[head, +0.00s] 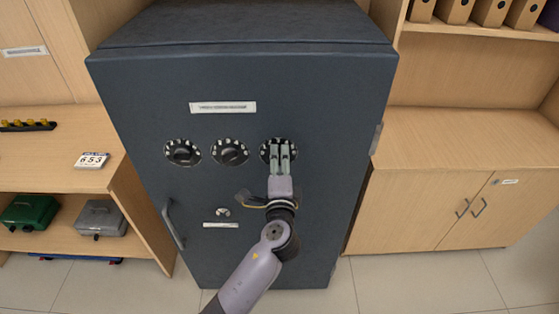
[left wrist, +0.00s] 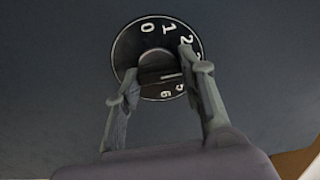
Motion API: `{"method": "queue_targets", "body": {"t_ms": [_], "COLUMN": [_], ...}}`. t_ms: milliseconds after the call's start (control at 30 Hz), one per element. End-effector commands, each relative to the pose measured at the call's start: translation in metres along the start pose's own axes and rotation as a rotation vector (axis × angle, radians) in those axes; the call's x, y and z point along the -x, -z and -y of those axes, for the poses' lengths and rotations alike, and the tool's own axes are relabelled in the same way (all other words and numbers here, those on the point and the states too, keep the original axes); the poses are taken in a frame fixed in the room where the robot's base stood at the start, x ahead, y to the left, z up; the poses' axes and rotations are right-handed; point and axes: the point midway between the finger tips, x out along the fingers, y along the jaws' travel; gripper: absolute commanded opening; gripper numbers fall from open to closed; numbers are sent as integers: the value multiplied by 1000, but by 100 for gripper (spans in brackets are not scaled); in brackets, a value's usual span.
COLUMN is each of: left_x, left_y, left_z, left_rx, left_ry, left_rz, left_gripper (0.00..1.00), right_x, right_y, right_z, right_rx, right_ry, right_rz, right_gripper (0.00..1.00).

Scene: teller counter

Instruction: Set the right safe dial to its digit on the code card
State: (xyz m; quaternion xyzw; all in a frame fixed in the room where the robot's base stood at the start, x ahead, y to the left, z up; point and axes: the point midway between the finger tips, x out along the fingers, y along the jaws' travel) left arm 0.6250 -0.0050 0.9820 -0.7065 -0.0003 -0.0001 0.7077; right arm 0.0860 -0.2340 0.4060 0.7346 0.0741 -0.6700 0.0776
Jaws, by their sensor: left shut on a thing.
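The right safe dial (head: 265,151) is a black disc with white digits on the dark blue safe door, mostly hidden by my left gripper (head: 281,148) in the head view. In the left wrist view the dial (left wrist: 130,45) shows 0, 1, 2, part of a 3, 5 and 6. My left gripper (left wrist: 158,72) is shut on the dial's knob (left wrist: 156,62), one finger on each side. The knob's white mark points right, between 3 and 5; a finger hides the digits there. The code card (head: 92,160) reads 653. My right gripper is out of view.
The left dial (head: 182,152) and middle dial (head: 230,151) sit beside the right one. Below are a keyhole plate (head: 223,212) and the safe handle (head: 172,224). Wooden shelves (head: 60,175) stand left, a cabinet (head: 430,210) right.

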Motion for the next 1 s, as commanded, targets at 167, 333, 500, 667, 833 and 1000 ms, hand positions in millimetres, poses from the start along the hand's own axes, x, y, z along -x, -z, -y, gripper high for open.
{"method": "queue_targets", "body": {"t_ms": [167, 333, 500, 667, 833, 1000], "left_x": [0, 0, 0, 0, 14, 48], "left_y": [0, 0, 0, 0, 0, 0], "left_z": [-1, -1, 0, 0, -1, -2], "left_rx": [1, 1, 2, 2, 3, 3], "left_ry": [-2, -1, -1, -1, -2, -4], "left_rz": [-1, -1, 0, 0, -1, -1], "left_gripper": [42, 53, 57, 57, 57, 57], "right_x": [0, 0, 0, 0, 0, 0], "right_y": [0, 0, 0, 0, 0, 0], "right_z": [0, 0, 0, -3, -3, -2], "right_rx": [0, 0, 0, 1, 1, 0], "right_ry": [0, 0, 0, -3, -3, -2], "right_rz": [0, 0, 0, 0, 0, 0], "right_gripper": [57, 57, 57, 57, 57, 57]}}
